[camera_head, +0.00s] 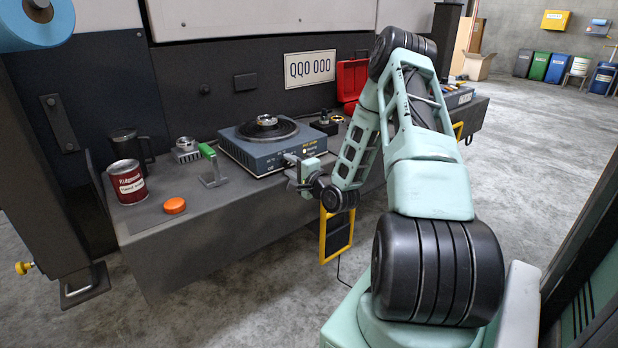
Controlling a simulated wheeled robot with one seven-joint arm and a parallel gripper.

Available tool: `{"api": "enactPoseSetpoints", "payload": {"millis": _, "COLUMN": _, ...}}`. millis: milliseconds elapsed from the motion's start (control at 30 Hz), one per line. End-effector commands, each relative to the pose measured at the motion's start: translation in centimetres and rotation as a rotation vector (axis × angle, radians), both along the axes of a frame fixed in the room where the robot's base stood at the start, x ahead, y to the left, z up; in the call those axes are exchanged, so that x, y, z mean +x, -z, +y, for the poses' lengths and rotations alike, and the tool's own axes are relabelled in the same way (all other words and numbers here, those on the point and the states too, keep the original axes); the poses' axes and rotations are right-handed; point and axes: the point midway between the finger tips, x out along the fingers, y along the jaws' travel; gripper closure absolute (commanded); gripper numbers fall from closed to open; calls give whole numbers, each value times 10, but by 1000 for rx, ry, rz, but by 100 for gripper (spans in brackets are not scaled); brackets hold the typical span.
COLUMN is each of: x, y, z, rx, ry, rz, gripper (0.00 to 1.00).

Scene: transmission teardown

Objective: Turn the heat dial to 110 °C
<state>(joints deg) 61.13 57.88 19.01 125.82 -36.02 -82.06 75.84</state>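The heater (255,157) is a blue-grey box on the bench with a round black plate on top, and a metal ring (267,121) sits on that plate. Its front face carries small markings that are too small to read. My gripper (291,160) is at the right part of the heater's front face, where the heat dial seems to be. The dial is hidden or too small to make out, so its setting cannot be read. I cannot tell whether the fingers are open or shut, or whether they touch the dial.
On the bench (210,240) left of the heater are a green-handled tool (211,166), a red can (127,182), a dark mug (130,148) and an orange puck (174,205). Behind and right are small metal parts (325,122) and an open red case (352,82). A yellow frame (336,238) hangs in front.

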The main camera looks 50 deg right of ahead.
Motion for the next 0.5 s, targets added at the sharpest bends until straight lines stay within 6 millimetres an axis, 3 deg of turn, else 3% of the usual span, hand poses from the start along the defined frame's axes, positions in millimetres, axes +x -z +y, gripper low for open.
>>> {"api": "enactPoseSetpoints", "payload": {"millis": 500, "x": -111, "y": 0, "z": 26, "rx": 5, "ry": 5, "rz": 4, "gripper": 62}}
